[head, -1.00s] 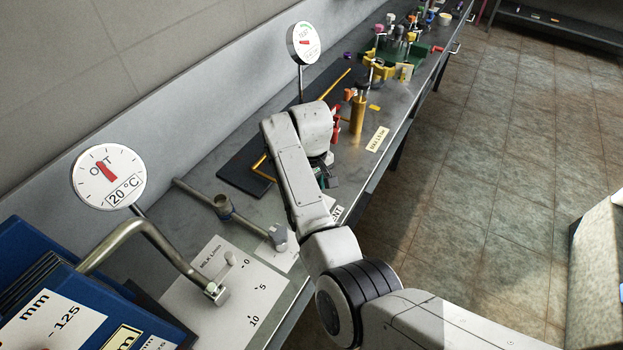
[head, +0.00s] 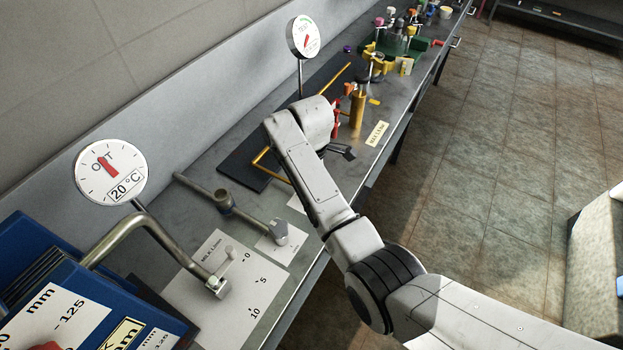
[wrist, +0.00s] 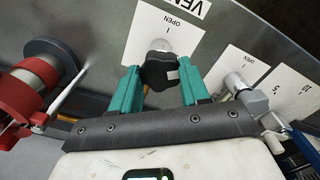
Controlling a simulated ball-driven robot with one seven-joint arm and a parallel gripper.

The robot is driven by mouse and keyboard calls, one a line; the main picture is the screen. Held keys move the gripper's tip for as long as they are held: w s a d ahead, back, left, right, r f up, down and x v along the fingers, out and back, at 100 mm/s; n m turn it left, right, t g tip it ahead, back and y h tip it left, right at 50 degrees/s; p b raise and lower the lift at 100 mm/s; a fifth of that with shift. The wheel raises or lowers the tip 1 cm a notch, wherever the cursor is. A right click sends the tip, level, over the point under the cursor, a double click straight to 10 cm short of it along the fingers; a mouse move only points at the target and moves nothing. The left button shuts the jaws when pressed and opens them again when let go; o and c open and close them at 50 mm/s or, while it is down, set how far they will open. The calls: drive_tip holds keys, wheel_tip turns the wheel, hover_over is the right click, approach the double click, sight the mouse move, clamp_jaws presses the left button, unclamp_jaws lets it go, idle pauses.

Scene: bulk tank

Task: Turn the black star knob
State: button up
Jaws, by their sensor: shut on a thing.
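The black star knob (wrist: 160,72) shows in the wrist view, in front of a white plate (wrist: 165,30) marked OPEN, near a VENT label. My gripper (wrist: 160,84) has its teal fingers on either side of the knob and is shut on it. The fingers hide part of the knob's sides. In the head view my arm hides the knob, and only a dark part of my gripper (head: 340,152) shows beyond the arm.
A red-handled valve (wrist: 28,88) stands left in the wrist view; a grey valve (wrist: 246,92) is at right. In the head view a round dial (head: 304,37) stands behind, a brass post (head: 357,108) stands beyond my arm, and bent pipework (head: 150,240) is nearer.

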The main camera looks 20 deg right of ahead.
drive_tip(key=n, duration=0.5)
drive_tip(key=shift+w+r, duration=0.1)
drive_tip(key=shift+r, duration=0.05)
drive_tip(key=shift+a, duration=0.1)
idle(0.3)
drive_tip(key=o, duration=1.1)
drive_tip(key=shift+c, duration=0.2)
